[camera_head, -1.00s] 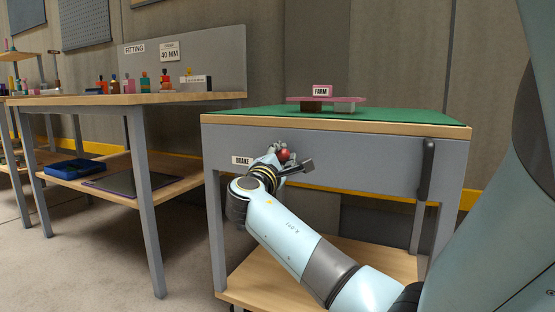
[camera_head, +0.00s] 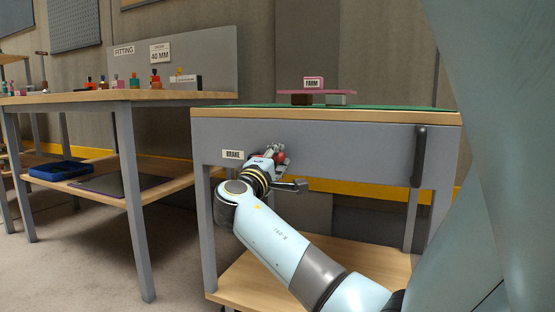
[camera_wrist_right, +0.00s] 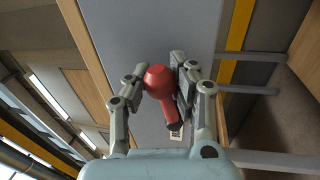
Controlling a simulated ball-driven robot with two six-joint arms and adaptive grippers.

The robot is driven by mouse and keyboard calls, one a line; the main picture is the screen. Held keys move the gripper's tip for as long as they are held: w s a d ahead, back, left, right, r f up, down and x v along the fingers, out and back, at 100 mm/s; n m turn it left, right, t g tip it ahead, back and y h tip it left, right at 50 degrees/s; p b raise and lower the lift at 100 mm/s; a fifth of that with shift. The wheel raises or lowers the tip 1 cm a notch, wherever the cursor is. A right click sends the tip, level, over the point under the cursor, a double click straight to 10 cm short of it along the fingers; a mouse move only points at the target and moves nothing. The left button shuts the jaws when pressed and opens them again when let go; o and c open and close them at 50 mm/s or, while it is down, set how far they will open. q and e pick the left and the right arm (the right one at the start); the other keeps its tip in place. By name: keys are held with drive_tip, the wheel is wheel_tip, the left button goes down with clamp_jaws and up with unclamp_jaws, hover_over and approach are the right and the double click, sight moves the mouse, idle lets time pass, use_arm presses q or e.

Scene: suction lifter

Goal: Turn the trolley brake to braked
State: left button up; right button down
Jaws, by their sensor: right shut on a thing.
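The trolley's grey front panel (camera_head: 340,150) carries a white BRAKE label (camera_head: 233,154) at its left. Just right of the label is the red brake handle (camera_head: 281,157), partly covered by my right gripper (camera_head: 276,152). In the right wrist view the handle (camera_wrist_right: 160,88) has a round red head and a stem ending in a dark tip. There the right gripper's fingers (camera_wrist_right: 157,74) stand on both sides of the red head, shut on it. The handle's pivot is hard to make out. My left gripper is not in view.
A black vertical handle (camera_head: 418,157) is on the trolley's right side. A pink plate (camera_head: 316,92) with a FARM sign lies on blocks on the trolley top. A workbench (camera_head: 120,98) with small coloured items stands at the left. Open floor (camera_head: 90,255) lies between.

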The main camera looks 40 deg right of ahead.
drive_tip(key=shift+a+f, duration=0.1)
drive_tip(key=shift+f, duration=0.15)
drive_tip(key=c, duration=1.1)
unclamp_jaws()
drive_tip(key=shift+a, duration=0.15)
drive_tip(key=shift+o, duration=0.5)
drive_tip(key=shift+r, duration=0.15)
drive_tip(key=v, duration=1.1)
drive_tip(key=shift+s+a, duration=0.2)
drive_tip(key=shift+a, duration=0.1)
